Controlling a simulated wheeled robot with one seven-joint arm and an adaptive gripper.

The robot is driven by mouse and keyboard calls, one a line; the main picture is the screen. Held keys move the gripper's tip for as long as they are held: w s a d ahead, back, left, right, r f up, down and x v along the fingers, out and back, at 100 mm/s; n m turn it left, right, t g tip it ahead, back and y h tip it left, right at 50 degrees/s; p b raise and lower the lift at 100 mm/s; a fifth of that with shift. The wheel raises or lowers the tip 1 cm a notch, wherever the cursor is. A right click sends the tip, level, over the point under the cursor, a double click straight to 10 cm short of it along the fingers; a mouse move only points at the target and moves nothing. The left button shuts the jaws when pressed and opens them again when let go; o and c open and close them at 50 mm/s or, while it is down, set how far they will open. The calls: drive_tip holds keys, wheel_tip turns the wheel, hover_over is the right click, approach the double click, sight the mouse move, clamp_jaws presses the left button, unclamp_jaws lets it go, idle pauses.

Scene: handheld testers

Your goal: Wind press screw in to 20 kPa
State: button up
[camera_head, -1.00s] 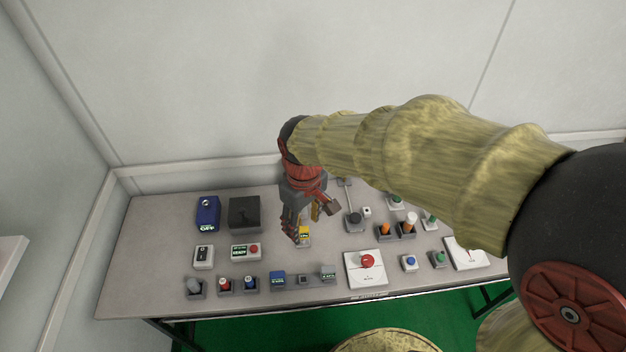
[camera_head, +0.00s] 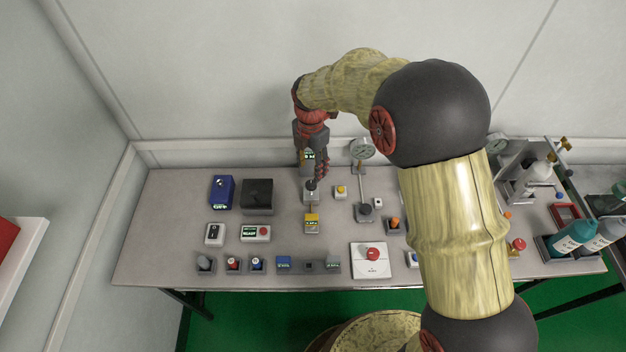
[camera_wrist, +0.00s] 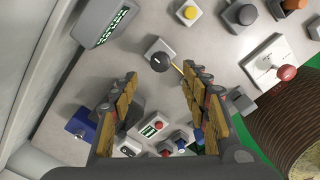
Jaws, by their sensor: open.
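The knob also shows in the wrist view (camera_wrist: 160,62), just beyond my fingertips. A dark display with green text (camera_wrist: 113,25) lies behind it; its digits are not legible. In the head view the display (camera_head: 308,155) is partly covered by my gripper (camera_head: 315,177). My gripper points down over the knob, its fingers (camera_wrist: 159,78) open and spread to either side. I cannot tell whether they touch it.
A yellow button box (camera_head: 341,192) and a dial gauge on a post (camera_head: 362,149) stand to the right. A blue box (camera_head: 222,191) and dark box (camera_head: 257,196) stand left. My arm hides part of the bench's right side.

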sight(311, 184)
wheel_tip(311, 184, down, 8)
drive_tip(key=shift+r+b, duration=0.2)
drive_tip(key=shift+b, duration=0.85)
drive_tip(key=c, duration=1.1)
drive_tip(key=shift+c, duration=0.3)
